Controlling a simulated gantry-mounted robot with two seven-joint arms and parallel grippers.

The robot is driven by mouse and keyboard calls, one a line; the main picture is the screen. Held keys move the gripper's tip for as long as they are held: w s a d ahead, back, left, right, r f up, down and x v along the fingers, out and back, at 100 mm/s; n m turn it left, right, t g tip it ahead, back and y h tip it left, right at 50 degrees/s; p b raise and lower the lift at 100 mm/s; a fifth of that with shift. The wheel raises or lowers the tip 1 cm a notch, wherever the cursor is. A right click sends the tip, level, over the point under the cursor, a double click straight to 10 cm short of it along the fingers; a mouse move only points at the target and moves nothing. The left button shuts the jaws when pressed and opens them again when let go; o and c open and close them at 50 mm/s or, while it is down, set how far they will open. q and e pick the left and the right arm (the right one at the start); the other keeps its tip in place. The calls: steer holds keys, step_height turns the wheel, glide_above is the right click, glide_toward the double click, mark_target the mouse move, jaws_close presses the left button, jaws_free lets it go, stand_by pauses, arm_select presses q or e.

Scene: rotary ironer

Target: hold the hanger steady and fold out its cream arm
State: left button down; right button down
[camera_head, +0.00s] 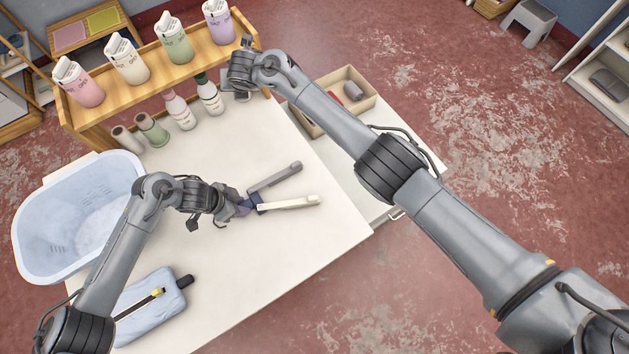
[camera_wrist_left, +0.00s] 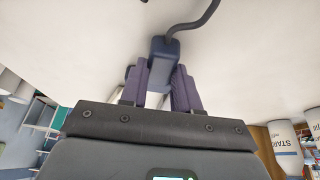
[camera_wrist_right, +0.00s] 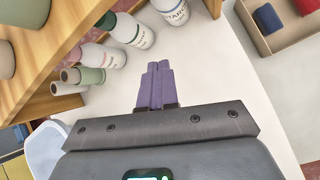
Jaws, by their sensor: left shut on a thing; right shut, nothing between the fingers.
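The folding hanger lies on or just above the white table, with a grey arm (camera_head: 275,178) and a cream arm (camera_head: 290,203) spread in a narrow V to the right. Its navy hub (camera_wrist_left: 163,62) shows in the left wrist view with a dark hook (camera_wrist_left: 197,22). My left gripper (camera_head: 245,204) is shut on the hub, and its purple fingers flank it in the left wrist view (camera_wrist_left: 165,82). My right gripper (camera_wrist_right: 157,85) is shut and empty above the table near the bottles, away from the hanger. Its fingertips are hard to make out in the head view.
A wooden shelf (camera_head: 150,72) with several pastel bottles stands at the back, with smaller bottles and rolls before it. A blue basket (camera_head: 35,235) is at left, a blue pouch (camera_head: 150,312) at front. A beige bin (camera_head: 368,100) stands right. The middle table (camera_head: 300,250) is clear.

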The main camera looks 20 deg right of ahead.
steer(key=s+a+r+n+y, duration=0.1)
steer(key=s+a+n+y, duration=0.25)
steer(key=a, duration=0.55)
steer(key=s+a+f+n+g, duration=0.2)
steer(key=s+f+n+g, duration=0.15)
steer(key=s+f, duration=0.3)
steer(key=s+d+m+g+h, duration=0.25)
steer(key=s+d+g, duration=0.2)
steer(key=d, duration=0.75)
steer(key=s+d+m+g+h, duration=0.2)
steer(key=s+d+m+g, duration=0.3)
steer(key=d, duration=0.7)
steer(key=shift+n+t, duration=0.35)
steer(key=shift+t, duration=0.35)
steer(key=x, duration=0.5)
steer(key=s+x, duration=0.1)
steer(key=x, duration=0.4)
steer(key=shift+s+a+f, duration=0.15)
steer(key=shift+a, duration=0.05)
steer(key=shift+s+f, duration=0.15)
steer(key=shift+s, duration=0.2)
steer(key=shift+s+a, duration=0.2)
steer(key=shift+s, duration=0.6)
steer(key=shift+s+a, duration=0.2)
steer(key=shift+s, duration=0.55)
steer(key=shift+s, duration=0.1)
